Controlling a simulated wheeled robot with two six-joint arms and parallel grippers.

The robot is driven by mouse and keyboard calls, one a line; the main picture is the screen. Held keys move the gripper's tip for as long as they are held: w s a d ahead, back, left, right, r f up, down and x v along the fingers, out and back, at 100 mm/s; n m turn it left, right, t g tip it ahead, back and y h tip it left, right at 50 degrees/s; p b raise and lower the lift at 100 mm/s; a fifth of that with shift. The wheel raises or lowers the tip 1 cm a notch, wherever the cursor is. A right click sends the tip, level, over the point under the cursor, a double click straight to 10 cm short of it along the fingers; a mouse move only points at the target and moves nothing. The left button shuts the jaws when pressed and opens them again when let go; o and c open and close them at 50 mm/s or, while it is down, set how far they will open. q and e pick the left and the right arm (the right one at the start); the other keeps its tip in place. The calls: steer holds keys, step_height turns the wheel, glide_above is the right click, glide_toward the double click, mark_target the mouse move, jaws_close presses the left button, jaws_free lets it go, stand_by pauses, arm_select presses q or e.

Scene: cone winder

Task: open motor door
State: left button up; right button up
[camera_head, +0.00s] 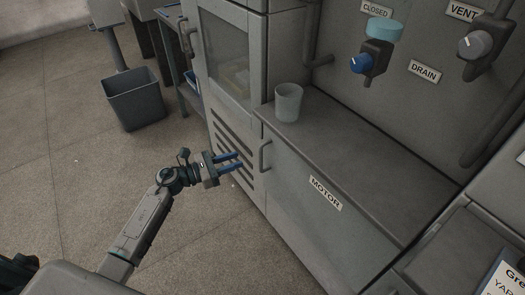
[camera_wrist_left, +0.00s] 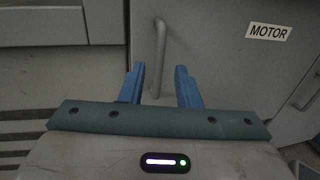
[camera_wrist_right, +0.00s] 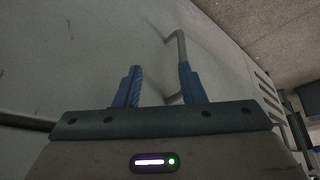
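The grey motor door (camera_head: 310,215) is shut, with a white MOTOR label (camera_head: 325,193) and a bar handle (camera_head: 265,156) at its left edge. My left gripper (camera_head: 241,161) is open and empty, just left of the handle in the head view. In the left wrist view the upright handle (camera_wrist_left: 159,55) stands ahead, between the lines of the two blue fingers, apart from them as far as I can tell. My right gripper (camera_wrist_right: 160,68) is open. A bent handle (camera_wrist_right: 181,48) shows behind its right finger; I cannot tell which handle. The right arm is out of the head view.
A cup (camera_head: 288,103) stands on the ledge above the door. A windowed cabinet door (camera_head: 228,55) is above the vent slots (camera_head: 232,150). A grey bin (camera_head: 135,97) stands on the floor at upper left. Open floor (camera_head: 75,170) lies left of the machine.

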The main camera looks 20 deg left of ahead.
arm_select(q)
steer(key=p+x, duration=0.1)
steer(key=x, duration=0.8)
steer(key=shift+w+d+r, duration=0.1)
steer(key=shift+w+d, duration=0.1)
steer(key=shift+d, duration=0.15)
jaws_close()
